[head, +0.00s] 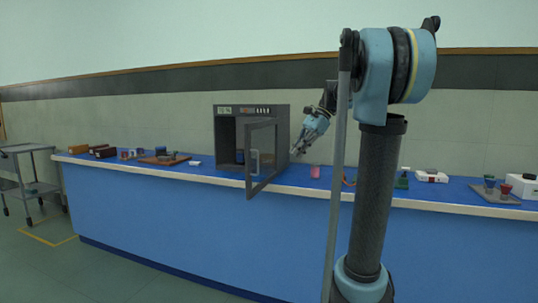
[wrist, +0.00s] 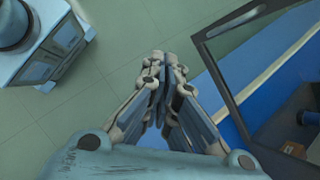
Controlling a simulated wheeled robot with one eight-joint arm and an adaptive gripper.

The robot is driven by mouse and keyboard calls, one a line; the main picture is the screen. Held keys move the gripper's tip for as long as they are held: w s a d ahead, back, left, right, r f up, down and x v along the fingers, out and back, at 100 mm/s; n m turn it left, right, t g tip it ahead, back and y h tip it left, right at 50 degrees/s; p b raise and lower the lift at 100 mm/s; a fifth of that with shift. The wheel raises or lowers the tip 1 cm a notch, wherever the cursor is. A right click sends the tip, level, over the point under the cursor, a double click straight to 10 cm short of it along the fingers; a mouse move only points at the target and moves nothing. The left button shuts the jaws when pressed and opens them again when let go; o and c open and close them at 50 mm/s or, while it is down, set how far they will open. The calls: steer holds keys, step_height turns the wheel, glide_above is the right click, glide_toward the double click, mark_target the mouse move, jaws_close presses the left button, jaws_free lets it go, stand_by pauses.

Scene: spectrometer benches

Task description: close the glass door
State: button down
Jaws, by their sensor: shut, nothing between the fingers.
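The glass door (head: 261,155) is a dark-framed pane on the front of a grey cabinet (head: 223,109). It stands open, swung out over the front edge of the blue bench. In the wrist view the door frame (wrist: 226,86) is at the right, apart from the fingers. My gripper (head: 295,152) is to the right of the door in the head view. In the wrist view my gripper (wrist: 164,62) has its fingertips together with nothing between them, pointing over the floor.
The blue bench (head: 200,205) runs along the wall. A pink item (head: 315,172) lies on it right of the cabinet, and a brown board (head: 165,160) with small items lies left. A grey cart (head: 30,180) stands at far left. The floor in front is clear.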

steer(key=w+r+m+y, duration=0.25)
steer(key=w+r, duration=0.25)
steer(key=w, duration=0.4)
steer(key=s+a+f, duration=0.3)
steer(key=a+f, duration=0.3)
steer(key=a, duration=0.5)
steer(key=shift+f+g, duration=0.3)
steer(key=shift+g, duration=0.1)
steer(key=shift+a+m+h, duration=0.1)
steer(key=shift+m+h, duration=0.15)
